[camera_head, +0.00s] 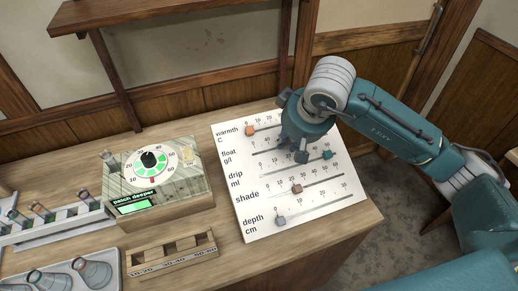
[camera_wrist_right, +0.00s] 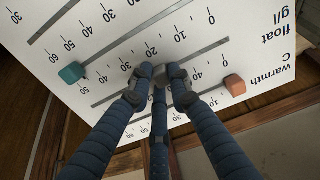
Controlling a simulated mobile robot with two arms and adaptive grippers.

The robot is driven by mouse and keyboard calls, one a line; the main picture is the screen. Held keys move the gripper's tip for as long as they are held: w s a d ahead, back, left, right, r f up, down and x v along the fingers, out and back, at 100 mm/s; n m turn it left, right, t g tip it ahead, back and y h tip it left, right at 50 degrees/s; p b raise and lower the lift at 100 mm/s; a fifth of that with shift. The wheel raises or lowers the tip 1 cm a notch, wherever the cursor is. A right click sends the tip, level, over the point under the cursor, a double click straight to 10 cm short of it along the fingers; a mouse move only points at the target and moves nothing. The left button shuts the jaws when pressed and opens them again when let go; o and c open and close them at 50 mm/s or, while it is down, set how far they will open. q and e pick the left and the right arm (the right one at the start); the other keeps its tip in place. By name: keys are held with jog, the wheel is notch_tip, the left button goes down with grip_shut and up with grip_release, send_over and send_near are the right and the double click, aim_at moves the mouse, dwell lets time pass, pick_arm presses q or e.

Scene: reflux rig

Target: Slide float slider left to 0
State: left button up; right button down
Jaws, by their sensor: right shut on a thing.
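The float row is the second on the tilted white board (camera_head: 248,220); its track also shows in the wrist view (camera_wrist_right: 212,49). My right gripper (camera_head: 302,154) is over this track, away from its 0 end. In the wrist view its fingers (camera_wrist_right: 161,80) are closed together at the track. A small dark piece between the fingertips seems to be the float slider's handle, mostly hidden by them. The numbers directly at the grip are hard to read. My left gripper is not in view.
The orange warmth handle (camera_head: 250,131) is at its 0 end. The teal drip handle (camera_head: 327,155) is close by, right of my gripper. The shade handle (camera_head: 297,188) and depth handle (camera_head: 280,220) sit lower. A dial box (camera_head: 157,185) stands left of the board.

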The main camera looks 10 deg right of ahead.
aim_at(257, 154)
jog(key=shift+s+a+f+b, duration=0.1)
jog(key=shift+s+a+b, duration=0.15)
jog(key=shift+a, duration=1.1)
jog(key=shift+s+a+r+b, duration=0.1)
jog(key=shift+s+a+b, duration=0.15)
jog(key=shift+a, duration=1.15)
jog(key=shift+s+a+f+b, duration=0.15)
jog(key=shift+a+b, duration=0.1)
jog(key=shift+a, duration=1.1)
jog(key=c, duration=1.1)
grip_release()
jog(key=shift+r, duration=0.45)
jog(key=p+v, duration=0.2)
jog(key=v, duration=0.4)
jog(key=shift+s+d+r, duration=0.1)
jog(key=shift+s, duration=0.1)
